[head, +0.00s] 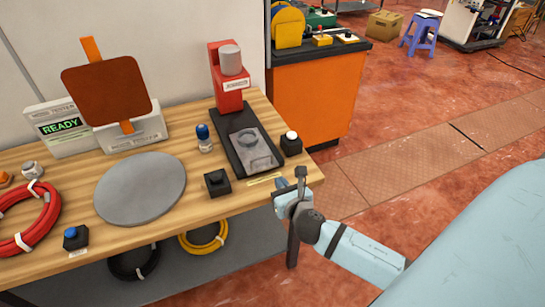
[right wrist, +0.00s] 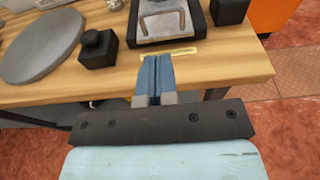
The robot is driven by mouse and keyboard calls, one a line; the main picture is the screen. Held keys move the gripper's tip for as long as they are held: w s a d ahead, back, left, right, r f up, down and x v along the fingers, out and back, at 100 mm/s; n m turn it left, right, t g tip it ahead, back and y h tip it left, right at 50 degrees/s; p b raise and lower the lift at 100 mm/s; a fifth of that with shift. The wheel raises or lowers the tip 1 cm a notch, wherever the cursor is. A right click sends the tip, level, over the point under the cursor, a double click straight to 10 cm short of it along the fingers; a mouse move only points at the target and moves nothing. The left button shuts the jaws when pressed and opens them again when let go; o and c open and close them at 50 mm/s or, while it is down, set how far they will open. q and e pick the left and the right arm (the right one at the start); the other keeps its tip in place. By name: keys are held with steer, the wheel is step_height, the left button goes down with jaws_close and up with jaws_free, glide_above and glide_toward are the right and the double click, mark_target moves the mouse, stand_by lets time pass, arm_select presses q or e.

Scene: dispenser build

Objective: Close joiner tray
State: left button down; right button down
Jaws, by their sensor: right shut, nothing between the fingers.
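The joiner (head: 229,82) is a red upright unit with a grey cylinder head, at the back right of the wooden bench. Its grey tray (head: 258,155) lies on a dark base (head: 226,138) that runs toward the bench's front edge. The tray stands out toward the front, with a ring-shaped recess and a handle at its near end. The handle (right wrist: 163,22) also shows in the right wrist view. My right gripper (right wrist: 157,62) is shut and empty, just in front of the tray, near a yellow strip on the bench edge. My left gripper is not in view.
A black button box (head: 217,182) stands left of the tray, and a black box with a white button (head: 291,143) stands to its right. A blue-topped bottle (head: 204,138) and a round grey plate (head: 140,188) are further left.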

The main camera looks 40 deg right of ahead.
glide_toward(251, 142)
steer(key=v, duration=0.3)
steer(key=shift+s+a+r, duration=0.1)
steer(key=shift+s, duration=0.05)
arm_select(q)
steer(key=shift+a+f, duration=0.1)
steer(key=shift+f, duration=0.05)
arm_select(e)
steer(key=shift+w, duration=0.25)
steer(key=x, duration=0.4)
steer(key=r+x, duration=0.1)
steer(key=x, duration=0.3)
steer(key=r+x, duration=0.1)
steer(key=x, duration=0.3)
steer(key=shift+w+r, duration=0.15)
steer(key=shift+w, duration=0.15)
steer(key=shift+w+d+r, duration=0.1)
steer(key=shift+w+d, duration=0.05)
steer(key=shift+d, duration=0.1)
steer(key=shift+r, duration=0.15)
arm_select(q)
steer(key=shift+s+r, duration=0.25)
